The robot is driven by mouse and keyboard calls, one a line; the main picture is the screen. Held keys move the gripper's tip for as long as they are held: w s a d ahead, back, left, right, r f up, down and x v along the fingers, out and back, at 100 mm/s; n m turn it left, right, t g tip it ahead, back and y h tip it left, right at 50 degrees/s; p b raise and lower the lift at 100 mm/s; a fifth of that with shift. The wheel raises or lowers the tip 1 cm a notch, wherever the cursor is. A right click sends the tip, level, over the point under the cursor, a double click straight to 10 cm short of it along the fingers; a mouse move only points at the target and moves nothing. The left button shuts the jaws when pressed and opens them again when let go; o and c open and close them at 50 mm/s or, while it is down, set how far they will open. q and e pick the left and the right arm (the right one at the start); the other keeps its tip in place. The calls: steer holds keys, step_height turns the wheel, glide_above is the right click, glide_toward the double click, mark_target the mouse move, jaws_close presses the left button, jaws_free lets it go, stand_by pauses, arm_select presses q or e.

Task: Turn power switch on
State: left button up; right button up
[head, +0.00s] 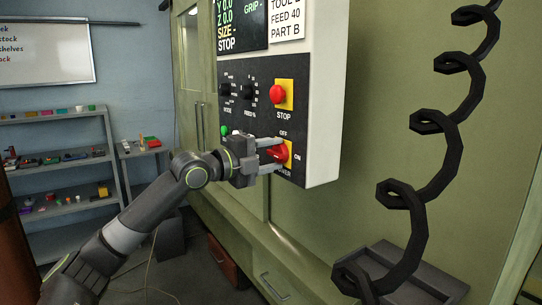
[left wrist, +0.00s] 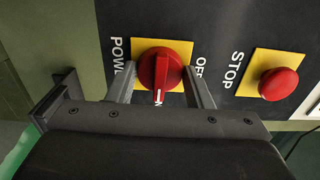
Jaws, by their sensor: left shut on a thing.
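The power switch is a red rotary knob (head: 279,153) on a yellow plate, low on the grey and black control panel. In the left wrist view the knob (left wrist: 160,68) sits between the two fingers. Its white line points down in that view, toward the partly hidden ON label. The OFF label lies to the right there and POWER to the left. My left gripper (head: 272,156) is shut on the knob, one finger above and one below it in the head view. My right gripper is not in view.
A red STOP button (head: 277,94) on a yellow plate sits above the switch; it also shows in the left wrist view (left wrist: 279,84). Black dials (head: 248,92) and a green button (head: 224,130) are to its left. A coiled black cable (head: 432,180) hangs at right.

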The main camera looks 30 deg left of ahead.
arm_select(q)
steer(key=o, duration=1)
